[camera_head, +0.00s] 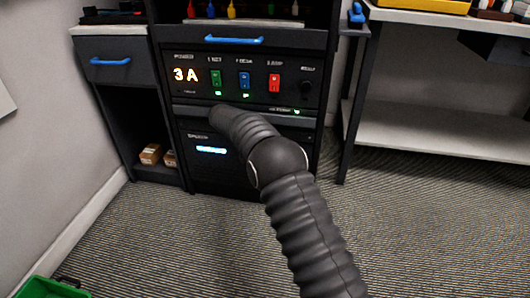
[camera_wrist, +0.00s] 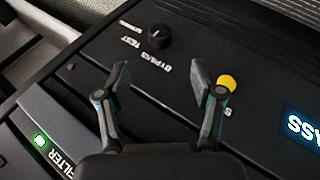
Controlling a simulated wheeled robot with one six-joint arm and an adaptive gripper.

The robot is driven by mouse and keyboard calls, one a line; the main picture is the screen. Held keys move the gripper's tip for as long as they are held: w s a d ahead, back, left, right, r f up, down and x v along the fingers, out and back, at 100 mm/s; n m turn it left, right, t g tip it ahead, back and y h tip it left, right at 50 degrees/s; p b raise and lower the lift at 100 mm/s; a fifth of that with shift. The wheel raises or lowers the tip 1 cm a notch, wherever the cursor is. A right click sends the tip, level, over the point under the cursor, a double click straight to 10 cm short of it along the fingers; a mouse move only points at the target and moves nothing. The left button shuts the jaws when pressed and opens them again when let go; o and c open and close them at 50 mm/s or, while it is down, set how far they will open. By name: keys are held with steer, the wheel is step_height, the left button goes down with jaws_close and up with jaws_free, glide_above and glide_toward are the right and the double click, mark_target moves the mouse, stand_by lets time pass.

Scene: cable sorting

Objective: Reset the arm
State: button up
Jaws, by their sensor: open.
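My gripper (camera_wrist: 159,80) is open and empty in the wrist view, its two fingers spread over a black panel (camera_wrist: 265,100). A black knob (camera_wrist: 159,37) with the lettering BYPASS and TEST lies beyond the fingertips. A yellow button (camera_wrist: 226,82) shows just beside the right finger; I cannot tell whether they touch. In the head view my arm (camera_head: 305,225) reaches from the bottom right up to the dark equipment cabinet (camera_head: 260,185). My gripper is hidden there behind my arm.
The cabinet carries a lit 3 A display (camera_head: 185,75) and green, blue and red switches (camera_head: 245,79). A blue-handled drawer (camera_head: 112,66) is at left, a shelf rack (camera_head: 440,130) at right, and a green bin (camera_head: 50,288) at bottom left. Carpet (camera_head: 420,230) at right is clear.

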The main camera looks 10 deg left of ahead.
stand_by(0.4)
steer(key=s+d+f+n+g+y, duration=0.1)
steer(key=s+f+n+g, duration=0.1)
steer(key=s+f+n, duration=0.35)
steer(key=s+d+r+m+t+y+p, duration=0.1)
steer(key=s+d+r+m+p, duration=0.1)
steer(key=s+d+r, duration=0.7)
steer(key=s+d+r+m+t+y+p, duration=0.1)
steer(key=s+d+r+m+y+p, duration=0.1)
steer(key=s+d+r, duration=0.8)
steer(key=s+d+r+m+t+y+p, duration=0.1)
steer(key=s+d+r+m+y+p, duration=0.1)
steer(key=s+d+r, duration=0.7)
steer(key=s+r+m+p, duration=0.1)
steer(key=s+r, duration=0.4)
steer(key=s, duration=0.7)
steer(key=shift+s+d+p, duration=0.35)
steer(key=shift+p, duration=0.5)
